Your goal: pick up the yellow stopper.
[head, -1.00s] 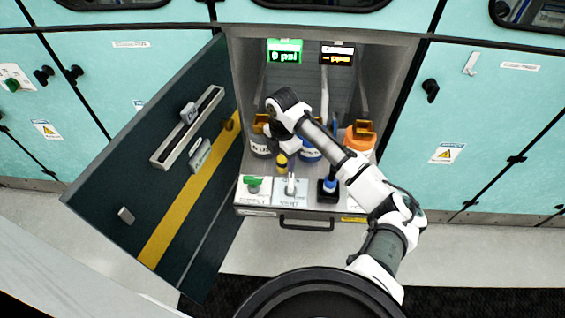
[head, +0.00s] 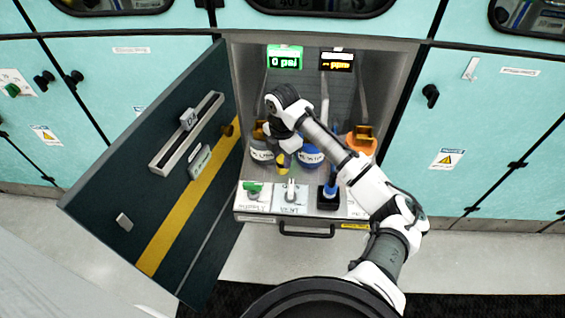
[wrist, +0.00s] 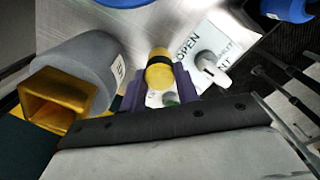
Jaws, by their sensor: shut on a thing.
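The yellow stopper (wrist: 160,73) is a short yellow cylinder with a black band. In the wrist view it stands between the two purple-grey fingers of my gripper (wrist: 159,88), which is shut on it. In the head view the stopper (head: 283,163) shows just below my gripper (head: 287,147), in front of the bottles in the open cabinet. The fingers are hard to make out there, and the stopper's lower end is not clear.
A grey bottle with a gold square cap (wrist: 62,98) is close left of my gripper. A blue bottle (head: 311,152) and an orange one (head: 360,142) stand behind. Valve panels (head: 290,198) are in front. The open cabinet door (head: 150,190) blocks the left.

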